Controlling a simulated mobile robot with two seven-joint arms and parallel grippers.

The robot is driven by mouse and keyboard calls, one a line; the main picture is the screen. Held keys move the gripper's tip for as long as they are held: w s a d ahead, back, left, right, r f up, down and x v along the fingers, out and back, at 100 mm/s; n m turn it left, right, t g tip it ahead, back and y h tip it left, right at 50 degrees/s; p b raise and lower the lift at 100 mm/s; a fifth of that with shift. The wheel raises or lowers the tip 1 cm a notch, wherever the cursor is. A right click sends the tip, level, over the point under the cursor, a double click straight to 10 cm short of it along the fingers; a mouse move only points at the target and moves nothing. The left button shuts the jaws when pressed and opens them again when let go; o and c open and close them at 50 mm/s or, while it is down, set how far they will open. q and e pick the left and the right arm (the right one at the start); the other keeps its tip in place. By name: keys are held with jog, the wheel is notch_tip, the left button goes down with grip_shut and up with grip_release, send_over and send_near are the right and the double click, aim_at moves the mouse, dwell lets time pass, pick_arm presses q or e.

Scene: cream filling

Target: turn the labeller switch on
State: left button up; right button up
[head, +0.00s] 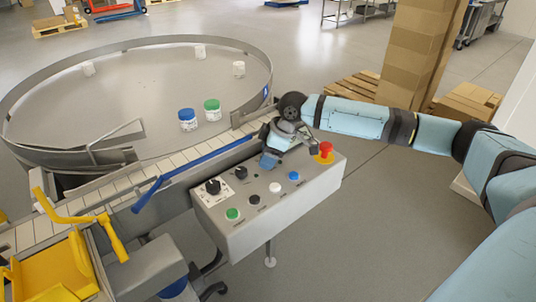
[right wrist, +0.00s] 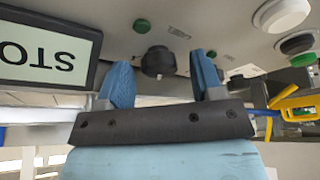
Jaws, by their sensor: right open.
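The grey control box (head: 270,205) carries two black rotary knobs. One knob (head: 213,186) sits on a white plate; the other knob (head: 241,172) sits to its right and farther back. Their labels are too small to read, so I cannot tell which is the labeller switch. My right gripper (head: 268,160) is over the box's back edge, just right of the farther knob. In the right wrist view its two blue fingers (right wrist: 162,82) are open. A black knob (right wrist: 158,62) shows between them, with a gap on both sides. My left gripper is out of view.
A red emergency button (head: 326,149) and green, black, white and blue buttons share the box top. A blue-edged conveyor (head: 190,155) runs behind it. A round table (head: 100,110) holds several jars.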

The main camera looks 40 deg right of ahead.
jog(key=shift+c, duration=0.3)
